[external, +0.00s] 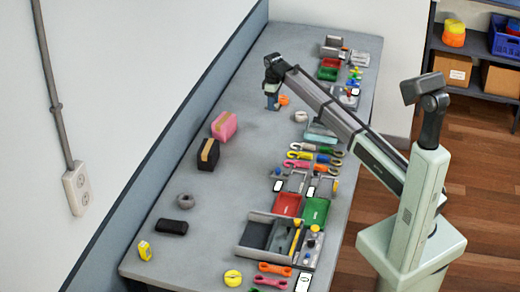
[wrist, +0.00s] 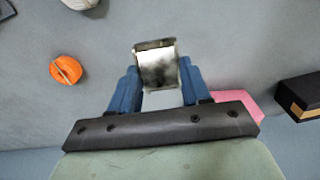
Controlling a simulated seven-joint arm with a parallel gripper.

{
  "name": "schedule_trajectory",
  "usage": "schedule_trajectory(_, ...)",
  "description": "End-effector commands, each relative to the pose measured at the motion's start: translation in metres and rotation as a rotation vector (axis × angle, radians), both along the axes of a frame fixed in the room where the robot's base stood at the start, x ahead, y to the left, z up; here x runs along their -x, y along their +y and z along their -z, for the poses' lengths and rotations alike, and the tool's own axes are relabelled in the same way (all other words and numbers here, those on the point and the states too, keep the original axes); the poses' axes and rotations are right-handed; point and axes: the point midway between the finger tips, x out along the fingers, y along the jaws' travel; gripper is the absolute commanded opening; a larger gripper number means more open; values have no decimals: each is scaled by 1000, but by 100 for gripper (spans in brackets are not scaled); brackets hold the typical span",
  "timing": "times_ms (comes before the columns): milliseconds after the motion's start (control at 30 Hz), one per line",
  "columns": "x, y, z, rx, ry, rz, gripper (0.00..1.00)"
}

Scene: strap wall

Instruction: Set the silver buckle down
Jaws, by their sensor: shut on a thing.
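My gripper (wrist: 158,88) is shut on the silver buckle (wrist: 157,63), which shows as a shiny rectangular piece between the two blue fingers in the wrist view. In the external view my gripper (external: 271,100) points down over the far left part of the grey table (external: 235,180). The buckle is too small to make out there. I cannot tell whether the buckle touches the table.
An orange round item (wrist: 66,70) lies near the gripper. A pink block (external: 224,126) and a black block (external: 208,154) stand along the wall side. Trays, hooks and tools crowd the table's right side. The table's middle strip is clear.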

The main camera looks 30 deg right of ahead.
Motion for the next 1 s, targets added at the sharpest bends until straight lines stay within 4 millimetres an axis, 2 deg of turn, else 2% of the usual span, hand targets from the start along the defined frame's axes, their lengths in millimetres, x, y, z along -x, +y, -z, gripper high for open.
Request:
schedule_trajectory(100, -10, 2, -2, -1, -7, -35, 14)
schedule_trajectory(267, -8, 2, 8, -2, -9, -62, 14)
schedule_trajectory(600, -7, 2, 57, -1, -8, -62, 14)
schedule_trajectory(767, -8, 2, 67, -2, -9, -62, 14)
schedule_trajectory(1000, -7, 2, 94, -1, -8, -62, 14)
